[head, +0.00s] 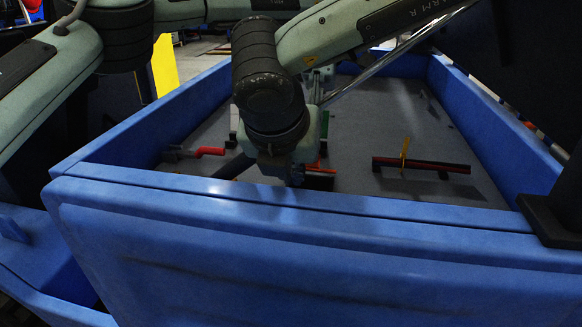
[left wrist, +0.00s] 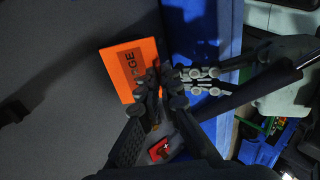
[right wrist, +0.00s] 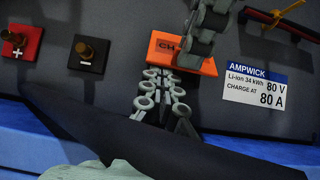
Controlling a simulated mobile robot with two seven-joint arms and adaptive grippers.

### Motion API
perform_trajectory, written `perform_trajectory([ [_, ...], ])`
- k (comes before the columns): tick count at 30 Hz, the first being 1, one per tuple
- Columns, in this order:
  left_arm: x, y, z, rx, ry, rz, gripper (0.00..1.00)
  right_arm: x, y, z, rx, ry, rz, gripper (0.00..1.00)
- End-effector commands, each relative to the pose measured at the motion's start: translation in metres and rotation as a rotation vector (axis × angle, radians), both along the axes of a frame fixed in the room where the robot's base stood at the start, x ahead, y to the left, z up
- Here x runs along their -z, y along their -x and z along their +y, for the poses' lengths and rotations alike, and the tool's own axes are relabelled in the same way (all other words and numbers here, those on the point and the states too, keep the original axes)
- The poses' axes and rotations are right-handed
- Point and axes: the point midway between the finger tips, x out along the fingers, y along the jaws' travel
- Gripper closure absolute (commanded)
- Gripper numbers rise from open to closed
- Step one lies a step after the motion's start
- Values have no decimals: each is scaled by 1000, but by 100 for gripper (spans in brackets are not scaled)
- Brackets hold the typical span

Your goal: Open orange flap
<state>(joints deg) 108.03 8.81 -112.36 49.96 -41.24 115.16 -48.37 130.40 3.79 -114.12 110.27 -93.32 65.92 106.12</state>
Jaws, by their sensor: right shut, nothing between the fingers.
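The orange flap (left wrist: 119,68) is a flat plate with dark lettering on the grey face of the battery unit. In the right wrist view the flap (right wrist: 167,46) is partly covered by my left gripper (right wrist: 207,25). In the left wrist view, my left gripper (left wrist: 158,80) overlaps the flap's right edge with its dark fingers close together; contact is unclear. My right gripper (right wrist: 163,82) is shut and empty, just below the flap. In the head view my right gripper (head: 292,177) is just beyond the blue near wall, and only an orange sliver (head: 318,169) shows beside it.
A blue wall (head: 300,250) rises in front of the grey surface. Red (right wrist: 22,40) and black (right wrist: 90,52) terminals are left of the flap, a label (right wrist: 256,84) right.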

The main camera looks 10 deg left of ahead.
Motion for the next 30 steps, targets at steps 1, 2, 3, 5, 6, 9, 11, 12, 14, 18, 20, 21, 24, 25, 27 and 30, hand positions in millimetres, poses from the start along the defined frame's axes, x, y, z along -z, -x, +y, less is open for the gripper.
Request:
perform_trajectory([
  [1, 0, 0, 0, 0, 0, 0, 100, 0, 0, 0, 0, 0, 0, 100],
  [2, 0, 0, 0, 0, 0, 0, 100, 0, 0, 0, 0, 0, 0, 100],
  [3, 0, 0, 0, 0, 0, 0, 100, 0, 0, 0, 0, 0, 0, 100],
  [5, 0, 0, 0, 0, 0, 0, 100, 0, 0, 0, 0, 0, 1, 100],
  [6, 0, 0, 0, 0, 0, 0, 100, -2, -1, 0, 0, -1, 1, 100],
  [9, 0, 0, 0, 0, 0, 0, 100, -9, -6, 1, 2, -5, 2, 100],
  [11, 0, 0, 0, 0, 0, 1, 100, -12, -9, 0, 1, -2, -1, 100],
  [12, 0, 0, 0, 1, -1, 2, 100, -13, -9, 0, 2, -1, -4, 100],
  [14, 1, 1, 0, 2, -1, 4, 100, -14, -10, 0, 2, -3, -7, 100],
  [18, 1, 2, 0, 3, -3, 7, 91, -16, -12, 0, 4, -4, -11, 100],
  [20, 1, 2, 0, 5, -3, 8, 84, -16, -12, -1, 5, -5, -11, 100],
  [21, 1, 2, 0, 5, -3, 8, 79, -16, -12, -1, 5, -5, -11, 100],
  [24, 1, 2, 0, 4, -3, 7, 75, -16, -12, -1, 4, -4, -11, 100],
  [25, 2, 2, 0, 4, -3, 7, 75, -16, -12, -1, 4, -4, -11, 100],
  [27, 2, 1, 0, 3, -3, 6, 75, -16, -12, -1, 4, -4, -11, 100],
  [30, 2, 1, 0, 3, -3, 5, 75, -16, -11, -1, 4, -4, -11, 100],
])
